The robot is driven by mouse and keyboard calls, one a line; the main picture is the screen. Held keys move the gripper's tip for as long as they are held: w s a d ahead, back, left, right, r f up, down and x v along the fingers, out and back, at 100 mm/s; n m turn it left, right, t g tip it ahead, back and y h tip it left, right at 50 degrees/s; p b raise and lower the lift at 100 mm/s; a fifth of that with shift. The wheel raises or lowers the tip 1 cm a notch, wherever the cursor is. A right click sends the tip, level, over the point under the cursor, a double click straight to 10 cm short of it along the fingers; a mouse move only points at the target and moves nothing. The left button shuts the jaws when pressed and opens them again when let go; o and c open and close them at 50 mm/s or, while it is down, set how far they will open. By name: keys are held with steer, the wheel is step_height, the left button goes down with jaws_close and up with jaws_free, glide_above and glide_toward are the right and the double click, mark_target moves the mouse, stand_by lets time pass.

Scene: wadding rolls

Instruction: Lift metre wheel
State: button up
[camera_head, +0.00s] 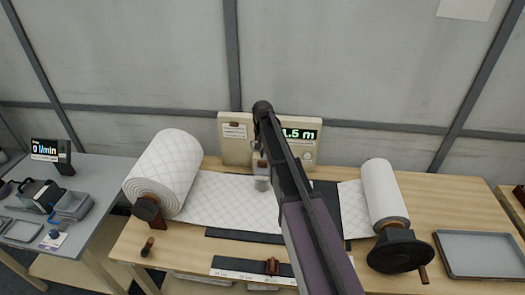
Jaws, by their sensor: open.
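A beige meter box (236,150) with a lit display reading about "1.5 m" stands at the back of the wooden table. My dark arm crosses in front of it and covers part of the reading. A small grey part (262,184) sits below the box, over the white quilted wadding (215,200). It may be the metre wheel, but my arm hides much of it and I cannot tell whether it touches the wadding. My gripper cannot be made out in this view.
A large wadding roll (165,170) is at left and a smaller roll (383,193) with a dark crank wheel (400,252) at right. A dark strip with a brown slider (272,266) lies in front. A grey tray (480,236) is far right. A grey side table (95,175) holds devices.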

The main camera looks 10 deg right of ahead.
steer(key=shift+r+p, duration=3.1)
steer(key=shift+r, duration=0.35)
steer(key=s+f+n+b, duration=0.2)
steer(key=s+f+b, duration=1.5)
steer(key=s, duration=0.3)
steer(key=shift+s+f+n+b, duration=0.3)
steer(key=shift+s+f+b, duration=0.05)
steer(key=shift+f, duration=0.05)
steer(key=s+n, duration=0.1)
steer(key=s, duration=0.7)
steer(key=shift+s, duration=0.2)
